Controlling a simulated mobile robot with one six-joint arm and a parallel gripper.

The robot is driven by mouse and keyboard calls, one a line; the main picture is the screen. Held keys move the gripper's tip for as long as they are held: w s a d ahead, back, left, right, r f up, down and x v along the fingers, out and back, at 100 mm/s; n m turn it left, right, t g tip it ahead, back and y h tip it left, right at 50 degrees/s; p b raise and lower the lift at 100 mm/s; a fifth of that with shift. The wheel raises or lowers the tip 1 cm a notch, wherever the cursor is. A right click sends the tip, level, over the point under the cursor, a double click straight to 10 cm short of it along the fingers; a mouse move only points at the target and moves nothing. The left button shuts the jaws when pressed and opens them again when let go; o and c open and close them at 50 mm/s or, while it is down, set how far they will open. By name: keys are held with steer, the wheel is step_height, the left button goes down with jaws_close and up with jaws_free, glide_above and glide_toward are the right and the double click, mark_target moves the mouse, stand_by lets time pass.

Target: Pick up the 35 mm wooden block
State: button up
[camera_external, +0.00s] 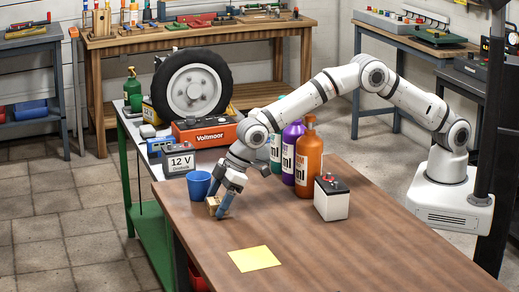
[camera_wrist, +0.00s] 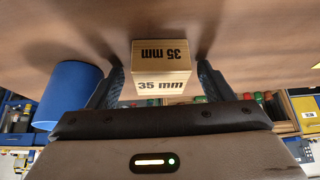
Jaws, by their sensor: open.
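The 35 mm wooden block (camera_external: 212,206) sits on the brown table near its left end. In the wrist view the block (camera_wrist: 160,68) is pale wood with "35 mm" printed on two faces. My gripper (camera_external: 222,207) is down at the block. Its two dark fingers (camera_wrist: 162,76) stand on either side of the block in the wrist view, with a small gap visible on each side. The gripper is open.
A blue cup (camera_external: 198,185) stands close beside the block, and shows left of the fingers in the wrist view (camera_wrist: 68,92). Orange (camera_external: 309,165) and purple (camera_external: 291,153) bottles and a white battery (camera_external: 331,203) stand to the right. A yellow sheet (camera_external: 254,259) lies in front on clear table.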

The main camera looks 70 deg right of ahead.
steer(key=shift+c, duration=0.5)
steer(key=c, duration=1)
